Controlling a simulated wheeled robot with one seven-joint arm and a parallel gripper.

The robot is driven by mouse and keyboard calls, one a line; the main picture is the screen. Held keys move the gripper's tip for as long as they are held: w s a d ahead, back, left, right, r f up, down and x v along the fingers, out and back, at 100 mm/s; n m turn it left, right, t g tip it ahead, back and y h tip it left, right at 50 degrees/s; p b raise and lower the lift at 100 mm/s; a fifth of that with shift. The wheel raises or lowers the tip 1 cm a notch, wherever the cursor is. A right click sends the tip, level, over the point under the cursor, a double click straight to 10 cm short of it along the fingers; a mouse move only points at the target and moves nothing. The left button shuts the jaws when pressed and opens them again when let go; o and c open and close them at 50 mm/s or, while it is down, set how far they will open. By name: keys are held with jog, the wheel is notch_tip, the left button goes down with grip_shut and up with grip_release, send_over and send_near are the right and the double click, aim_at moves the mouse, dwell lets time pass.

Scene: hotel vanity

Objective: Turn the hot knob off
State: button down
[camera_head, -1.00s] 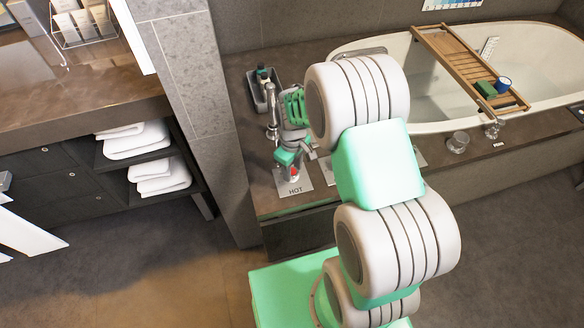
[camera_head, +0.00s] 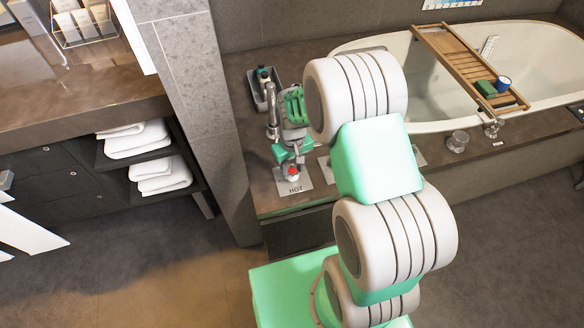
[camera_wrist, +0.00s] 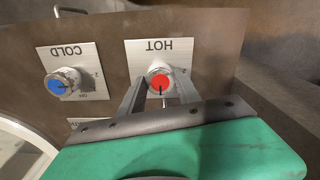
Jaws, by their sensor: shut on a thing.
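The hot knob (camera_wrist: 160,82) has a red cap and sits on a pale plate marked HOT (camera_wrist: 188,50), upside down in the wrist view. In the head view the red-capped knob (camera_head: 292,171) shows at the near left corner of the tub deck. My gripper (camera_wrist: 155,88) has a finger on either side of the knob and is shut on it. In the head view my gripper (camera_head: 291,160) is small and partly overlaps the knob. The knob's pointer and marks are too small to read surely.
The cold knob (camera_wrist: 58,84), blue-capped on its own plate, is beside the hot one in the wrist view. A dark caddy with bottles (camera_head: 262,88) stands behind my gripper. The bathtub (camera_head: 545,55) with a wooden tray (camera_head: 455,55) lies at right.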

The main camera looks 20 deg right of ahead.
jog(key=c, duration=0.9)
grip_release()
jog(key=shift+o, duration=0.2)
notch_tip(320, 180, up, 8)
jog(key=shift+f+p, duration=0.1)
jog(key=shift+p, duration=0.25)
notch_tip(320, 180, up, 12)
jog(key=t+p, duration=0.1)
jog(key=p, duration=0.3)
send_over(292, 171)
jog(key=s, duration=0.3)
jog(key=s+r+m+t+p, duration=0.2)
jog(key=s+r+p, duration=0.3)
jog(key=s+r, duration=0.5)
jog(key=v, duration=0.4)
jog(key=shift+w+a, duration=0.15)
jog(key=shift+w, duration=0.05)
